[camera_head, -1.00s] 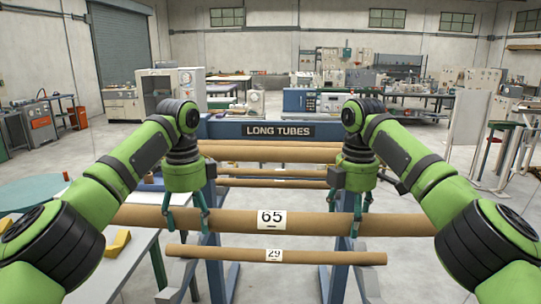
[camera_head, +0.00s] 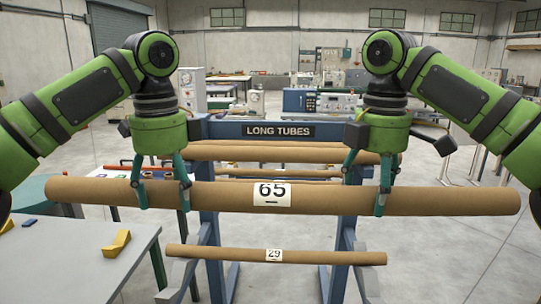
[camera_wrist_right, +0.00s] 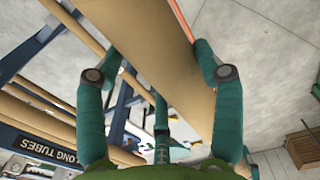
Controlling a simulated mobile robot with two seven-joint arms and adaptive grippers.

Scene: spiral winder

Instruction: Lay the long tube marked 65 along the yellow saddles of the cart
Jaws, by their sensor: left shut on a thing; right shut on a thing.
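The long brown tube marked 65 (camera_head: 320,198) hangs level in front of the rack, above and apart from the tube marked 29. It also shows in the right wrist view (camera_wrist_right: 165,60). My left gripper (camera_head: 163,202) is shut on it left of the label. My right gripper (camera_head: 364,200) is shut on it right of the label, with a finger on each side. A yellow notched block (camera_head: 117,243), which looks like a saddle, sits on a grey top (camera_head: 85,265) at the lower left. Part of another yellow piece (camera_head: 7,225) shows at the left edge.
The blue rack labelled LONG TUBES (camera_head: 225,130) stands ahead with more tubes on it. The tube marked 29 (camera_head: 220,253) lies on its lower arms. A small blue piece (camera_head: 29,223) lies on the grey top. Open floor shows at the right.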

